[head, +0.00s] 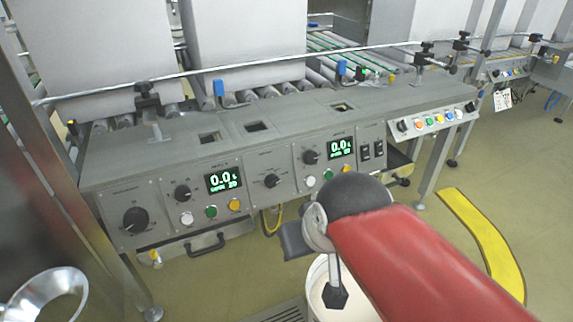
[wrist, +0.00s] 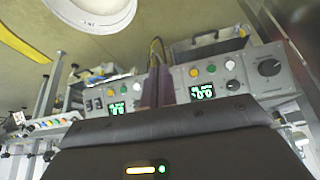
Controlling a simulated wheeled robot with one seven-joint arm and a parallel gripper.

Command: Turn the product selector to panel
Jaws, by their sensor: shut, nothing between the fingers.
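The control panel (head: 160,190) on the conveyor's front carries several black rotary knobs. A large knob (head: 135,220) is at the left, a smaller knob (head: 183,192) left of the left display, a middle knob (head: 271,180) between the displays, and another knob (head: 310,157) by the right display. Labels are too small to read, so I cannot tell which is the product selector or its setting. In the wrist view, seen upside down, my gripper (wrist: 158,80) is shut and empty, in front of the panel's middle. The middle knob is hidden there; the large knob (wrist: 269,67) shows.
Two green displays (head: 224,180) and coloured buttons (head: 211,212) sit near the knobs. A drawer handle (head: 205,244) sticks out below. A white bucket (head: 318,285) stands beneath my arm. A metal funnel (head: 48,292) is at lower left. A yellow floor strip (head: 485,240) lies right.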

